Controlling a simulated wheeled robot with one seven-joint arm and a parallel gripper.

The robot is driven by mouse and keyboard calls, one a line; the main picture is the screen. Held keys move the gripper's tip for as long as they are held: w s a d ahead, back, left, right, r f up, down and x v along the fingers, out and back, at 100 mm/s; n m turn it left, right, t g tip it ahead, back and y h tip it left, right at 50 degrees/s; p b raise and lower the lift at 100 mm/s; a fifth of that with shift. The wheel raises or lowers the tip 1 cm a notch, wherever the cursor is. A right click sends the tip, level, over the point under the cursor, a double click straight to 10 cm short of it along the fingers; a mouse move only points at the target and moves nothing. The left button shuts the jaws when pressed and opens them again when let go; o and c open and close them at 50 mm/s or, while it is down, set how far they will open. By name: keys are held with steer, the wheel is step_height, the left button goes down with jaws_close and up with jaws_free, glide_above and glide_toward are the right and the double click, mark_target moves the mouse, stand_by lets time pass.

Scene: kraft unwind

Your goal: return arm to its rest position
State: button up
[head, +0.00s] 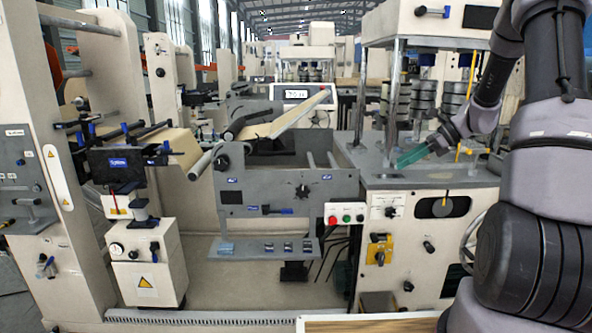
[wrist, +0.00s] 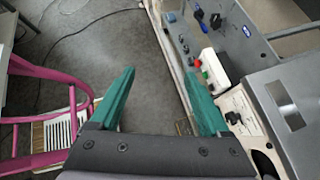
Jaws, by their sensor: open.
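My gripper (head: 412,156) shows in the head view at right of centre, in front of the machine with the metal posts. Its green fingers point left and slightly down. In the wrist view my gripper (wrist: 160,95) has its two green fingers spread wide apart, with nothing between them but floor and the machine's edge further off. My grey and white arm fills the right side of the head view and bends down toward the gripper.
A control panel with red and green buttons (head: 346,214) is on the machine below the gripper. A roller frame (head: 290,190) stands at centre. A pink chair (wrist: 50,95) is at left in the wrist view. Grey floor (wrist: 95,50) is open between chair and machine, with a dark cable on it.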

steer(key=s+a+r+n+h, duration=0.2)
steer(key=s+a+r+n, duration=0.15)
steer(key=s+r, duration=0.25)
steer(key=s+a+r+n+h, duration=0.2)
steer(key=s+a+r+n, duration=0.1)
steer(key=s+r+n, duration=0.25)
steer(key=s+r+n+t+h, duration=0.2)
steer(key=s+r+n, duration=0.1)
steer(key=s, duration=0.5)
steer(key=s+a+r+n+t+h, duration=0.1)
steer(key=s+r+n+t+h, duration=0.1)
steer(key=s+r+n, duration=0.2)
steer(key=shift+s+a+n+t, duration=0.25)
steer(key=shift+s+n, duration=0.75)
steer(key=shift+s, duration=1)
steer(key=shift+d+r, duration=0.1)
